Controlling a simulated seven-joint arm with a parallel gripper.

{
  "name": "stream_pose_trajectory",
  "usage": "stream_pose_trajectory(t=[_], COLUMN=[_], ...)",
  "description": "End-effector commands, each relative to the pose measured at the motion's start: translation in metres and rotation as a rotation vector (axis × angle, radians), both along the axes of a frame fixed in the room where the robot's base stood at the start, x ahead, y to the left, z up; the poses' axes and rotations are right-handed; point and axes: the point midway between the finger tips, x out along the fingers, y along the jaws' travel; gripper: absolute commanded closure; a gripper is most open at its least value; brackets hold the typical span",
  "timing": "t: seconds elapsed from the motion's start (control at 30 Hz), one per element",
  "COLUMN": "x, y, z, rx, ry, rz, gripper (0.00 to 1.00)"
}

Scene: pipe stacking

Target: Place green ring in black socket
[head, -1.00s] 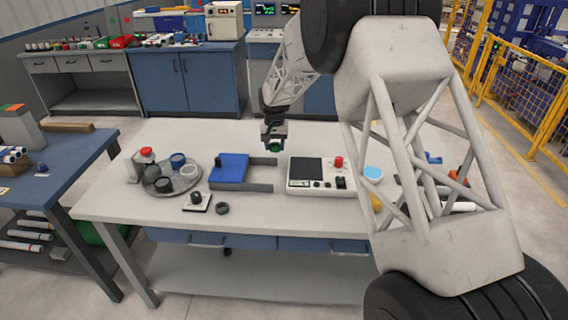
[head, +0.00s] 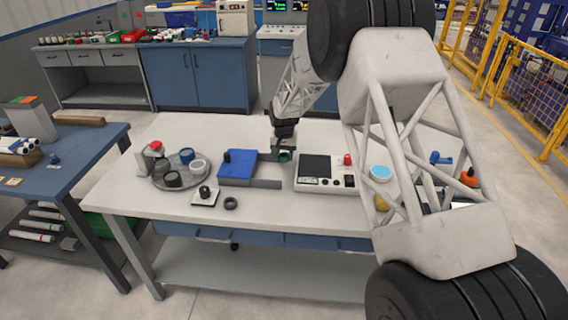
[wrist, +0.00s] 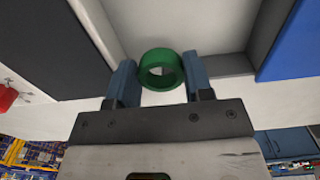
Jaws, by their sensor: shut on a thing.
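My gripper (head: 284,150) is shut on a green ring (wrist: 160,70), which sits between the two blue-grey fingers in the wrist view. In the head view the green ring (head: 285,156) hangs over the table between the blue block and the white instrument. On the round tray at left is a black cup-like piece (head: 172,180), beside blue, white and grey pieces. A black ring (head: 231,203) lies on the table front. I cannot tell which black piece is the socket.
A blue block (head: 237,166) with a grey frame (head: 265,184) lies left of my gripper. A white instrument (head: 325,172) with a red knob stands right. The round tray (head: 186,187) is far left. A white plate with a black knob (head: 205,196) is in front.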

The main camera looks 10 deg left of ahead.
Motion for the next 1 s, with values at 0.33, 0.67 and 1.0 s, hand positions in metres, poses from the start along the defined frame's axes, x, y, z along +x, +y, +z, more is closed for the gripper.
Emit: stream_pose_trajectory(t=[0.33,0.67,1.0], x=[0.000,0.000,0.000], y=[0.000,0.000,0.000], z=[-0.001,-0.030,-0.038], rx=[0.000,0.000,0.000], ry=[0.000,0.000,-0.001], rz=[0.000,0.000,0.000], gripper=[0.75,0.75,0.75])
